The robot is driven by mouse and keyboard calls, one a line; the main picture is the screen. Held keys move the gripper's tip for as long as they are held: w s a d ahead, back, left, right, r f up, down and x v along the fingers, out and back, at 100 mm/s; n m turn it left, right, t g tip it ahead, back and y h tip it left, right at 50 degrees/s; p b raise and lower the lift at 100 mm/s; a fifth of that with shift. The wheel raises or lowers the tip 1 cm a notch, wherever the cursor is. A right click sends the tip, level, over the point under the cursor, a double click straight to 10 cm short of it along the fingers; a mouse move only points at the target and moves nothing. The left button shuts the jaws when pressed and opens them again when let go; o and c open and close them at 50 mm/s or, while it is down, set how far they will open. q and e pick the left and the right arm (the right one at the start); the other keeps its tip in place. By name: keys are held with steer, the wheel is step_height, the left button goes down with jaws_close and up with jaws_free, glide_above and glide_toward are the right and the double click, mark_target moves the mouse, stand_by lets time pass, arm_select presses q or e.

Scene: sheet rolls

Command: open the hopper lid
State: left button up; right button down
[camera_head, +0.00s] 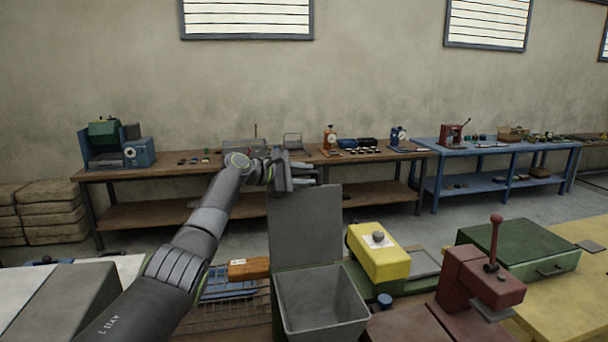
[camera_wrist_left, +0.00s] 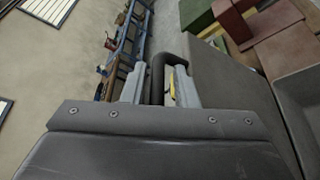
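The grey hopper (camera_head: 322,308) stands open at the bottom centre, and I can see into its bin. Its flat grey lid (camera_head: 306,228) stands about upright at the back of the bin; it also shows in the left wrist view (camera_wrist_left: 225,75). My left gripper (camera_head: 290,172) is at the lid's top edge. In the left wrist view its two fingers (camera_wrist_left: 160,88) sit on either side of the dark lid handle (camera_wrist_left: 157,72) and look closed on it. The handle is mostly hidden in the head view. My right gripper is not in view.
A yellow box (camera_head: 378,256) with a round knob stands right of the lid. A red lever press (camera_head: 480,280) and a green case (camera_head: 520,246) are farther right. A wire basket (camera_head: 225,312) and an orange-brown block (camera_head: 248,268) lie left of the hopper.

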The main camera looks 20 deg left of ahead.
arm_select(q)
steer(key=shift+o, duration=0.4)
steer(key=shift+s+a+b, duration=0.35)
steer(key=b+v, duration=0.7)
steer(key=v, duration=0.9)
steer(key=shift+s+r, duration=0.2)
steer(key=shift+r, duration=0.05)
steer(key=shift+a, duration=0.1)
